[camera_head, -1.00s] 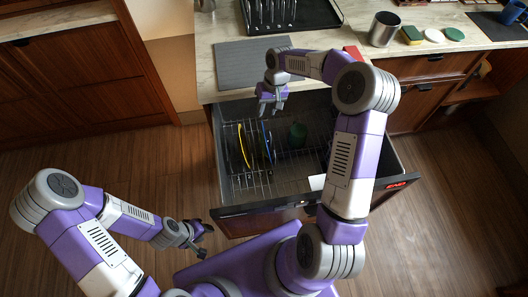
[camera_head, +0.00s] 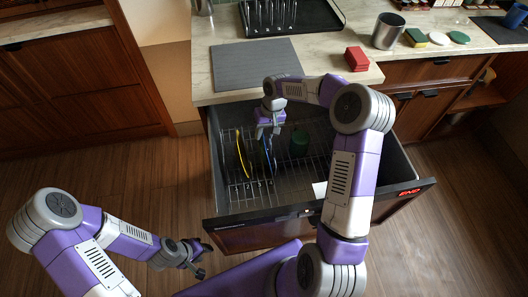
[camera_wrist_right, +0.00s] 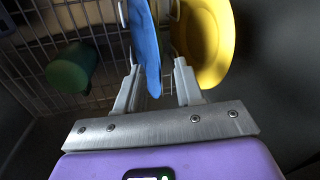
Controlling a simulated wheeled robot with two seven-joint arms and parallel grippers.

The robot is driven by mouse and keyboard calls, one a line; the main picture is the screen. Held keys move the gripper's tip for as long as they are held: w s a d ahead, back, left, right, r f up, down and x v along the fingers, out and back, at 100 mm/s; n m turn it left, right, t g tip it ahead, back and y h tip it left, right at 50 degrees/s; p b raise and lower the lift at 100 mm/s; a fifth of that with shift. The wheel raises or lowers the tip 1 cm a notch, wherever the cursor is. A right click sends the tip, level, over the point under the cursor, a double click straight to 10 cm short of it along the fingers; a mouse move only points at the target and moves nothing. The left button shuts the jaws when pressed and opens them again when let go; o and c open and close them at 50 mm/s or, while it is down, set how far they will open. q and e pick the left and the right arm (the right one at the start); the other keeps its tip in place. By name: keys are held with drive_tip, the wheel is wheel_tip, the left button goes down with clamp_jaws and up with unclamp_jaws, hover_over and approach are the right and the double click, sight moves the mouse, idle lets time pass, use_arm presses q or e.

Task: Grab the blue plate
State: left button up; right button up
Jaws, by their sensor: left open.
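The blue plate (camera_head: 267,157) stands on edge in the wire rack of the open drawer. In the right wrist view the blue plate (camera_wrist_right: 146,42) is seen nearly edge-on, its lower end between my right gripper's (camera_wrist_right: 158,88) two fingers. The fingers are apart, with gaps beside the plate. In the head view my right gripper (camera_head: 267,133) points down into the drawer, over the plate and partly hiding it. My left gripper (camera_head: 204,260) is open and empty, outside the drawer at the lower left.
A yellow plate (camera_head: 241,150) stands close to the left of the blue one; it also shows in the wrist view (camera_wrist_right: 208,40). A green cup (camera_head: 299,143) is on the right in the rack. The drawer front (camera_head: 250,217) and walls surround them.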

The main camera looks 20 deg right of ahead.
sight(262, 138)
drive_tip(key=f, duration=0.1)
drive_tip(key=f+b, duration=0.1)
drive_tip(key=f, duration=0.2)
drive_tip(key=shift+a, duration=0.35)
drive_tip(key=shift+r, duration=0.15)
clamp_jaws()
drive_tip(key=shift+a, duration=0.1)
idle(0.7)
